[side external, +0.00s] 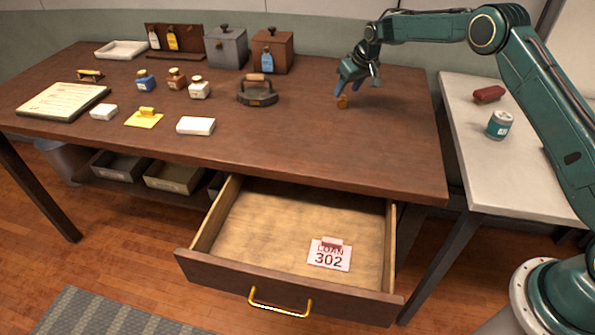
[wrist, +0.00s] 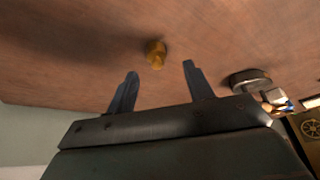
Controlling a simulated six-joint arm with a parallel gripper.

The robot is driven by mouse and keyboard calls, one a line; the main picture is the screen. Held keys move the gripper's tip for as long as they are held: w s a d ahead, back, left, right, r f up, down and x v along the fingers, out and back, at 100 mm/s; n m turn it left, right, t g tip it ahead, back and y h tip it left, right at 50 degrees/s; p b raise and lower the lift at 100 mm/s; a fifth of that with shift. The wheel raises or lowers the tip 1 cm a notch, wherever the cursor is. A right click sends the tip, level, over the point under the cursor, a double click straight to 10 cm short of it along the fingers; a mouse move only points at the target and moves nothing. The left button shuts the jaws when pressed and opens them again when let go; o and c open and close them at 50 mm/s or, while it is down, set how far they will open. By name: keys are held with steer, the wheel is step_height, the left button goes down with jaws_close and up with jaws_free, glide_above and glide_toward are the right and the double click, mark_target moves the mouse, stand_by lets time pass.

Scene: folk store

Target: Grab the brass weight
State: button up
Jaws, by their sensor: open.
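The brass weight (side external: 342,102) is a small golden piece standing on the brown table at its right part. It also shows in the wrist view (wrist: 156,54), ahead of my fingertips and roughly between their lines. My gripper (side external: 352,82) is just above and beside the weight in the side view, pointing down. In the wrist view my gripper (wrist: 160,72) has its two blue-grey fingers apart with nothing between them. I cannot tell whether a finger touches the weight.
A dark flat iron (side external: 258,94) stands left of my gripper; it shows at right in the wrist view (wrist: 250,80). Wooden (side external: 272,50) and grey (side external: 226,48) boxes stand behind. An open drawer (side external: 265,225) holds a loan card (side external: 329,256). The table around the weight is clear.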

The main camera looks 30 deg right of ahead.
mark_target(344, 96)
steer(key=shift+w+f, duration=0.1)
steer(key=shift+d+x, duration=0.15)
steer(key=shift+x, duration=1.1)
steer(key=shift+d+x, duration=0.1)
steer(key=shift+x, duration=1.1)
steer(key=shift+w, duration=0.1)
steer(key=c, duration=1.1)
steer(key=shift+r, duration=5.1)
